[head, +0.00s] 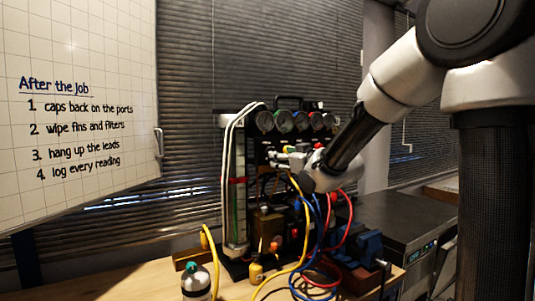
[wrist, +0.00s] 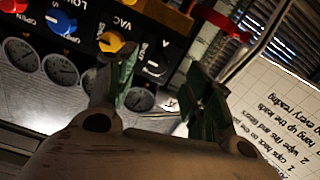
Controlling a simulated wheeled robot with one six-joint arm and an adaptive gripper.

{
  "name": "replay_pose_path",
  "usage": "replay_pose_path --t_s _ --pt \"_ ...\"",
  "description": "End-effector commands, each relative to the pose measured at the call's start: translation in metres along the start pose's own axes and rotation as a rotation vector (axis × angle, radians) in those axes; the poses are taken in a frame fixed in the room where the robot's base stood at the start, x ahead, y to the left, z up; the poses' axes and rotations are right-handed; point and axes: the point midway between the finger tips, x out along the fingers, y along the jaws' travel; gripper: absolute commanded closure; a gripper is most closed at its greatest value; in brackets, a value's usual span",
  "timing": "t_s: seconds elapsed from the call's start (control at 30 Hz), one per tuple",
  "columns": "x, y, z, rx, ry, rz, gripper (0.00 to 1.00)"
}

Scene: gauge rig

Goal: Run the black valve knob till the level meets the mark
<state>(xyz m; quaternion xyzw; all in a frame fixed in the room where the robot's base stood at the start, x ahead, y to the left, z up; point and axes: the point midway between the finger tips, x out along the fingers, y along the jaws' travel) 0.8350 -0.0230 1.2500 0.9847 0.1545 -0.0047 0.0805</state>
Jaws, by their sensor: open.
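The black valve knob (wrist: 154,68) shows in the wrist view on the dark panel, at the end of a row of coloured knobs. My gripper (wrist: 163,62) is open, with its green-grey fingers on either side of the black knob; I cannot tell whether they touch it. In the head view my gripper (head: 284,158) is at the front of the rig, and the black knob is not clear there. The upright level tube (head: 239,210) stands at the rig's left, with a red mark (head: 238,181) across it. The liquid level is too small to read.
Yellow (wrist: 111,41), blue (wrist: 61,21) and red (wrist: 13,5) knobs sit beside the black one, with round gauges (wrist: 60,69) along them. Yellow, blue and red hoses (head: 318,235) hang before the rig. A bottle (head: 196,283) stands on the bench (head: 150,283).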

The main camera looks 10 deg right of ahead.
Motion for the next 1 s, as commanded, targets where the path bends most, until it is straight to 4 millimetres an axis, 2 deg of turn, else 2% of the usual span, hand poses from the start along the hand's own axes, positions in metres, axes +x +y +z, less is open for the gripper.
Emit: replay_pose_path --t_s 0.17,0.4,0.53,0.7,0.9,1.0 --pt "0.013 0.0 -0.009 0.001 0.037 -0.001 0.49" --pt "0.053 -0.001 -0.01 0.001 0.035 -0.001 0.49" --pt "0.069 0.0 -0.011 0.001 0.036 0.0 0.49" --pt "0.077 0.0 -0.011 0.001 0.036 0.0 0.49" --pt "0.078 0.0 -0.011 0.001 0.035 0.0 0.49" --pt "0.077 0.0 -0.011 0.001 0.035 0.0 0.65"
